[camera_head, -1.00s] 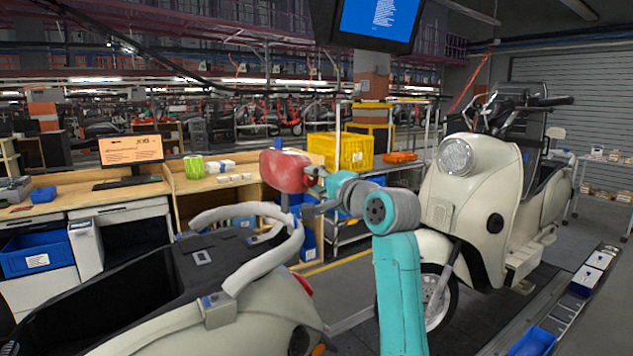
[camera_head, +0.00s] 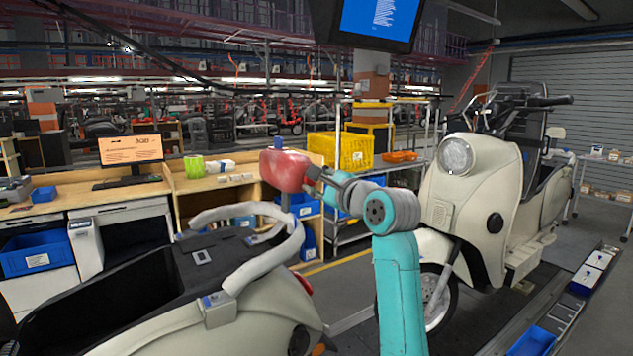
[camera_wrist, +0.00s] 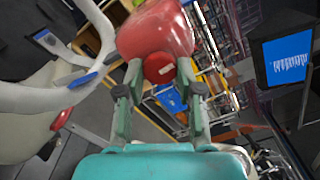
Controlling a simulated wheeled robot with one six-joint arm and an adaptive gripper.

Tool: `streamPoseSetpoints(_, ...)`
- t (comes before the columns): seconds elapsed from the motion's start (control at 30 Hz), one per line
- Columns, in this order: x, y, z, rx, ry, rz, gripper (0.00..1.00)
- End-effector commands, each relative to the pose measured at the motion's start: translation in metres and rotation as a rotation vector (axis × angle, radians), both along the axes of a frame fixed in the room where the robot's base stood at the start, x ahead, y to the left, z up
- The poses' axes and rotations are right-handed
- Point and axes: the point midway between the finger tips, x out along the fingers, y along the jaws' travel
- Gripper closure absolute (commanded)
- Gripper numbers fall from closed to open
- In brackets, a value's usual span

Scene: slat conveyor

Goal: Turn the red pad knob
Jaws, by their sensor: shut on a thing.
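The red pad (camera_head: 285,171) stands at the rear of the near cream scooter, by its pale curved rail. In the wrist view the red pad (camera_wrist: 157,30) fills the top middle. Its round red knob (camera_wrist: 159,68) with a pale mark faces my gripper. My gripper (camera_wrist: 159,72) has one finger on each side of the knob and is shut on it. In the head view my gripper (camera_head: 322,182) reaches the pad from the right, and the knob is hidden there by the fingers.
The pale rail (camera_head: 262,262) curves close to the left of the pad. A second cream scooter (camera_head: 470,215) stands on the right. Behind are a wooden workbench (camera_head: 215,181), a yellow crate (camera_head: 343,151) and a hanging screen (camera_head: 375,20).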

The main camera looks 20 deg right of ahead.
Motion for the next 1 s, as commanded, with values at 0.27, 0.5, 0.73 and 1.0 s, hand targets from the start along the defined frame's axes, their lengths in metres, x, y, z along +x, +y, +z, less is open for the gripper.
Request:
streamPoseSetpoints(0.27, 0.0002, -0.0001, -0.0010, 0.059, 0.021, 0.000, 0.98)
streamPoseSetpoints(0.5, 0.0002, -0.0001, -0.0010, 0.065, 0.024, 0.000, 0.98)
streamPoseSetpoints(0.73, 0.0002, -0.0001, -0.0011, 0.064, 0.023, 0.000, 0.54)
streamPoseSetpoints(1.0, 0.0001, 0.0000, -0.0005, 0.064, 0.022, 0.000, 0.38)
